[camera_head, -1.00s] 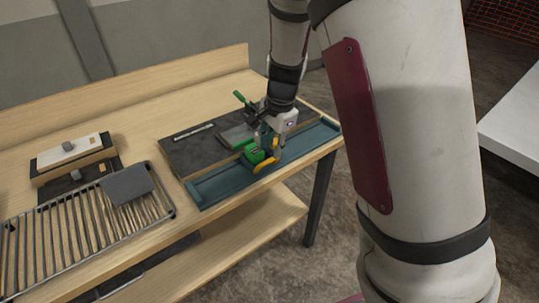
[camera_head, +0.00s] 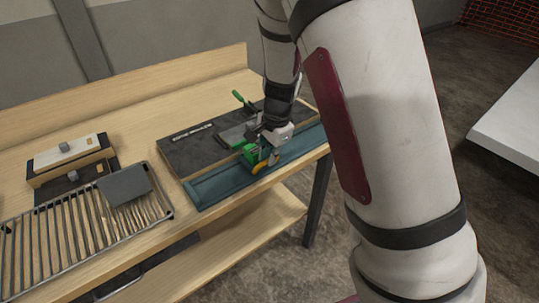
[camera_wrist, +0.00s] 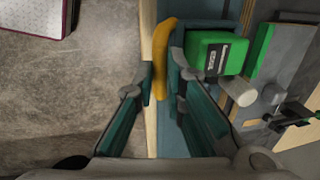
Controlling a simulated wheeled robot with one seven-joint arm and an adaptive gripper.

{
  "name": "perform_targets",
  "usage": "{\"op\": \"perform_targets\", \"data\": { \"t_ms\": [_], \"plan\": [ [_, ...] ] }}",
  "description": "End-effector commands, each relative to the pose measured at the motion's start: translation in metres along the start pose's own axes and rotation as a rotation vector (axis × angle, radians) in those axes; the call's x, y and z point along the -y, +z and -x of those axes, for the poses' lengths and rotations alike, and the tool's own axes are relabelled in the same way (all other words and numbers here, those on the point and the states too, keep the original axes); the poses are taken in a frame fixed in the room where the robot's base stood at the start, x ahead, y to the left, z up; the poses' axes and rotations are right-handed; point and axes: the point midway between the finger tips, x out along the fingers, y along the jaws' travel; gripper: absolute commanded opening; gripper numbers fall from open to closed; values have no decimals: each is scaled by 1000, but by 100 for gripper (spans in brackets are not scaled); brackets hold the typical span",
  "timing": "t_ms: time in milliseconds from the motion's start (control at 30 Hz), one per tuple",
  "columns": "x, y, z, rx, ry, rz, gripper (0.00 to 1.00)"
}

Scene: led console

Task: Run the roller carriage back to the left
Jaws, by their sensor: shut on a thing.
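The roller carriage is a green block (camera_head: 250,153) on a long teal rail (camera_head: 207,188) along the table's front edge; it stands on the left half of the rail. Its curved yellow-orange handle (camera_head: 258,169) sticks out toward the front. In the wrist view the handle (camera_wrist: 162,58) lies between the two fingers of my gripper (camera_wrist: 162,75), which is shut on it. The green block (camera_wrist: 212,55) with a dark label shows just right of the fingers. In the head view my gripper (camera_head: 271,152) is partly hidden beside the carriage.
A dark board (camera_head: 186,150) with a grey plate and a green-handled clamp (camera_head: 240,98) lies behind the rail. A wire rack (camera_head: 80,240) with a grey block (camera_head: 125,185) stands at the left. A light box (camera_head: 68,150) is behind it. Floor is open in front.

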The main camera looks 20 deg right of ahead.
Motion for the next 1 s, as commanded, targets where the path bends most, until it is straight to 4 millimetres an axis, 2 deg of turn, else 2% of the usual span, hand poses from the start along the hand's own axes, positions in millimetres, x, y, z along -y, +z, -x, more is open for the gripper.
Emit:
{"op": "perform_targets", "data": {
  "t_ms": [167,333,800,1000],
  "plan": [
    [0,3,0,1,1,1,0],
    [-1,22,2,2,2,4,0],
    [-2,122,2,1,3,6,0],
    [-2,152,1,1,3,3,0]
  ]
}}
